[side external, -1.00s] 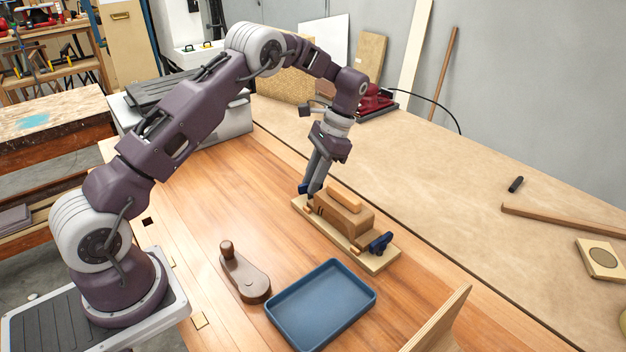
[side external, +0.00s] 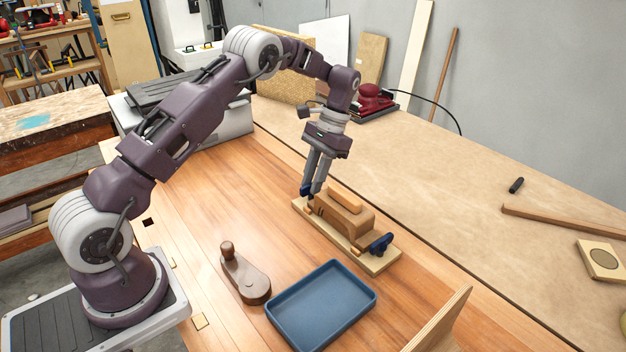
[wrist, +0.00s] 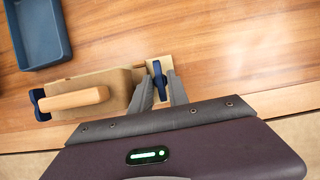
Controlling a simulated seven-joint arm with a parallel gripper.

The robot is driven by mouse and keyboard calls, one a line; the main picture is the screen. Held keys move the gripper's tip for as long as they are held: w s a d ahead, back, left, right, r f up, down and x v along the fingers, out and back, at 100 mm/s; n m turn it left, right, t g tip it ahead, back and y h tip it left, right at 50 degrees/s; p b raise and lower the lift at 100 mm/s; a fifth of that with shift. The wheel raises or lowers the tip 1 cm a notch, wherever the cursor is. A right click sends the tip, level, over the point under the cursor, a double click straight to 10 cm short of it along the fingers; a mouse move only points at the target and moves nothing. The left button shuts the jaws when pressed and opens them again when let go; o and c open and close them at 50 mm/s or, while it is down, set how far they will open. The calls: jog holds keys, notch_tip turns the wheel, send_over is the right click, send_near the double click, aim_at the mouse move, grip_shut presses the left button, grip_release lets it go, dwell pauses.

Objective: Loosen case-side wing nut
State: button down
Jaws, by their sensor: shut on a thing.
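A tan wooden board (side external: 383,262) carries a brown wooden block (side external: 345,215) with a lighter rounded handle on top. A dark blue wing nut (wrist: 158,68) sits at one end of the board, and my gripper (wrist: 161,78) is shut on it, one finger on each side. In the side view my gripper (side external: 308,190) points down at the far-left end of the board, where the fingers partly hide this nut. A second dark blue wing nut (side external: 381,243) is at the opposite end; it also shows at the left in the wrist view (wrist: 39,105).
An empty blue tray (side external: 322,303) lies in front of the board. A dark wooden piece with a knob (side external: 245,277) lies left of the tray. An upright wooden panel (side external: 440,322) stands at the front right. The bench left of the board is clear.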

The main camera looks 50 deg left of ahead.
jog(key=c, duration=1.3)
grip_release()
jog(key=v, duration=0.7)
